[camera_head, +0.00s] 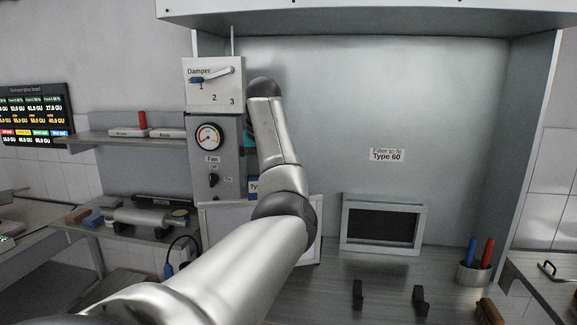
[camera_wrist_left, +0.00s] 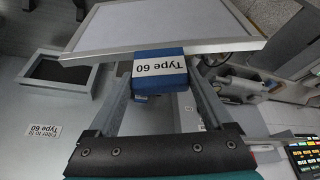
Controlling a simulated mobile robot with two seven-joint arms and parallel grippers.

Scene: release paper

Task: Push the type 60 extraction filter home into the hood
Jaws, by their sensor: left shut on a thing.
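The type 60 filter is a white panel in a light grey frame, and it shows in the head view (camera_head: 226,228) partly behind my left arm. In the left wrist view the filter (camera_wrist_left: 165,25) has a blue grip block (camera_wrist_left: 160,70) labelled "Type 60". My left gripper (camera_wrist_left: 158,78) is shut on this block; in the head view my arm mostly hides it. The hood (camera_head: 450,130) bears a "Filter to fit Type 60" label (camera_head: 387,154). A grey frame with a dark opening (camera_head: 383,226) stands right of the filter, apart from it. My right gripper is not in view.
A control panel with a damper lever (camera_head: 213,76), gauge (camera_head: 208,136) and fan knob (camera_head: 213,180) stands left of the hood. Two black brackets (camera_head: 358,294) (camera_head: 421,300) stand on the worktop. A cup of pens (camera_head: 473,272) is at right. A shelf (camera_head: 130,141) is at left.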

